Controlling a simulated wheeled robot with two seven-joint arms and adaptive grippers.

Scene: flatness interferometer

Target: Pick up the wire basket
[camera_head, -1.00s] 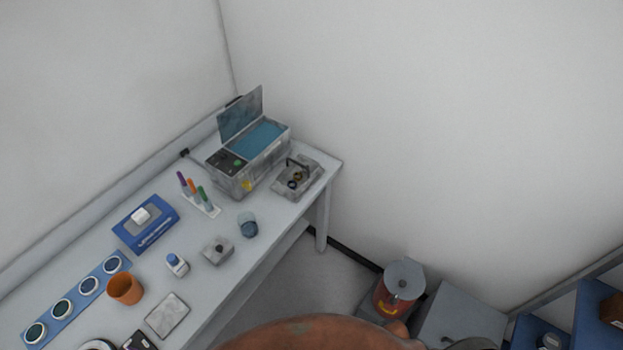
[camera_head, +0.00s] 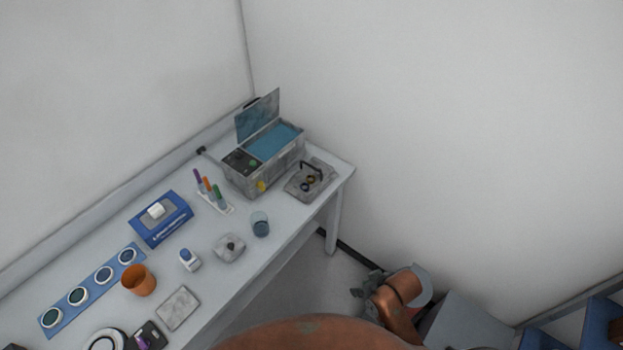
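What looks like the wire basket is a shallow grey mesh tray (camera_head: 296,192) with a dark arched handle and small dark rings in it. It sits at the far right end of the table, beside a grey tank (camera_head: 242,180) with blue liquid and a raised lid. My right gripper (camera_head: 361,286) is low, right of the table's end, well apart from the basket and not touching it. It is small and dark, so its finger opening is unclear. My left gripper is not in view.
The table (camera_head: 262,262) also holds a glass beaker (camera_head: 260,226), a lidded grey dish (camera_head: 229,248), a pen rack (camera_head: 215,202), a blue box (camera_head: 162,222) and an orange cup (camera_head: 138,281). Grey cabinets (camera_head: 468,322) stand at lower right. Walls close in behind the table.

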